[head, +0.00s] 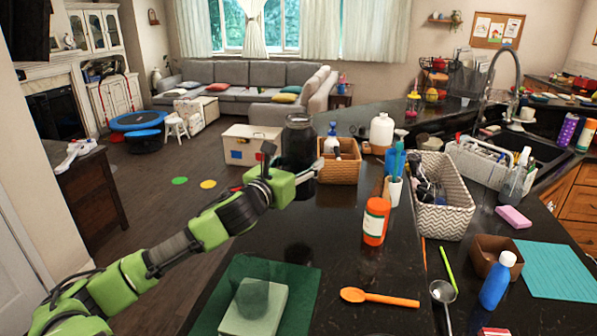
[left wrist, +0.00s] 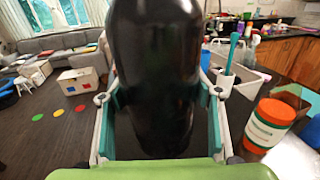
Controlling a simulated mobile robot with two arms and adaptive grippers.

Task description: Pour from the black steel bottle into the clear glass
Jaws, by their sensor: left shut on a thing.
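The black steel bottle (head: 298,139) is upright at the counter's far left edge in the head view, left of the wicker basket. My left gripper (head: 296,176) is shut around its lower part. In the left wrist view the bottle (left wrist: 155,75) fills the middle between both fingers (left wrist: 160,100); I cannot tell whether its base touches the counter. The clear glass (head: 252,296) is a faint see-through shape over a pale green block (head: 262,320) at the near left, well apart from the bottle. My right gripper is in neither view.
A dark green mat (head: 300,282) lies under the pale block. An orange spoon (head: 380,298) lies nearby. The counter between is mostly clear.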

